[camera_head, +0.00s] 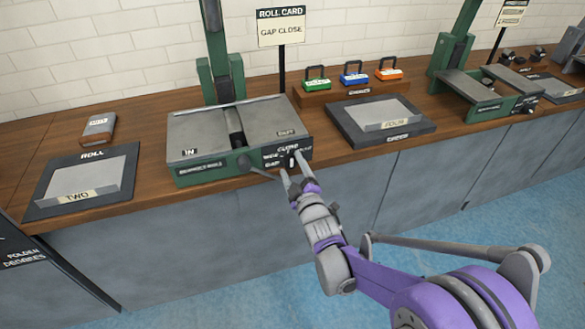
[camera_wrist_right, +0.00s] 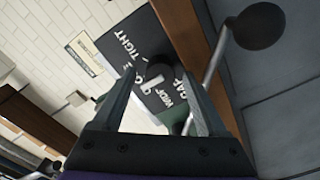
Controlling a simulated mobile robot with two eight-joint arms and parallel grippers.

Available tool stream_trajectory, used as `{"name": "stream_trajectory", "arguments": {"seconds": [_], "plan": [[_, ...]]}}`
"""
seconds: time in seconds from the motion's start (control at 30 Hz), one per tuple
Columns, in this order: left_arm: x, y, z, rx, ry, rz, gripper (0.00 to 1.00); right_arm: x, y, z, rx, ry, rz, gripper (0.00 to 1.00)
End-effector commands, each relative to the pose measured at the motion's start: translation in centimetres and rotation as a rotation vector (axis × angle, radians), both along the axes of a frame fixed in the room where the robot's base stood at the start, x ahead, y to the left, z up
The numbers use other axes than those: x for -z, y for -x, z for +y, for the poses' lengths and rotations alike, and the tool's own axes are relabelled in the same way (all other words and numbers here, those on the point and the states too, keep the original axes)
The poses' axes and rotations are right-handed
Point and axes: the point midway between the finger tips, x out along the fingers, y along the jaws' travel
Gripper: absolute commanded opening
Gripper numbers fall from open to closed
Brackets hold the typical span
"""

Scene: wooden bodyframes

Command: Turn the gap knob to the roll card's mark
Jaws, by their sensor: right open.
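The roll card (camera_head: 281,26) stands on a post behind the green roller machine (camera_head: 225,138) and reads "GAP CLOSE". The gap knob (camera_head: 291,161) is on the machine's dark front panel, at its right end. In the wrist view the knob (camera_wrist_right: 160,70) is black with a white pointer, among white words including "TIGHT". I cannot tell which word the pointer meets. My right gripper (camera_head: 293,168) is open in front of the panel. In the wrist view its fingers (camera_wrist_right: 158,90) lie on either side of the knob, and contact cannot be told. My left gripper is out of view.
A crank handle (camera_head: 255,168) sticks out from the machine's front, left of my gripper; its round black grip (camera_wrist_right: 260,26) shows in the wrist view. Trays marked "TWO" (camera_head: 40,210) and "FOUR" (camera_head: 427,135) flank the machine.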

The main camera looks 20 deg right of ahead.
Motion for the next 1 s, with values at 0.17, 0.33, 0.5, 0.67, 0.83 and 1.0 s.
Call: {"name": "stream_trajectory", "arguments": {"seconds": [0.17, 0.33, 0.5, 0.67, 0.83, 1.0], "plan": [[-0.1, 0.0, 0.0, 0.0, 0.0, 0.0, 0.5, 0.0, 0.6, 0.0, 0.0, 0.0, 0.0, 0.75], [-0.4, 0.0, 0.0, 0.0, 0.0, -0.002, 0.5, -0.1, 3.4, -0.1, 0.0, 0.001, 0.0, 0.75], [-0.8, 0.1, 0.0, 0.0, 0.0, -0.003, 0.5, -0.1, 7.0, -0.2, 0.001, 0.0, -0.001, 0.75], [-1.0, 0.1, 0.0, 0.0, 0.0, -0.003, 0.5, -0.1, 9.5, -0.3, 0.0, 0.001, 0.0, 0.75], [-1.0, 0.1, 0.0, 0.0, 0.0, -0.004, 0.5, 0.0, 10.7, -0.4, 0.0, 0.0, 0.0, 0.75], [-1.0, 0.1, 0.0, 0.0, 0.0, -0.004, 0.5, 0.0, 10.8, -0.4, 0.0, 0.0, 0.0, 0.75]]}}
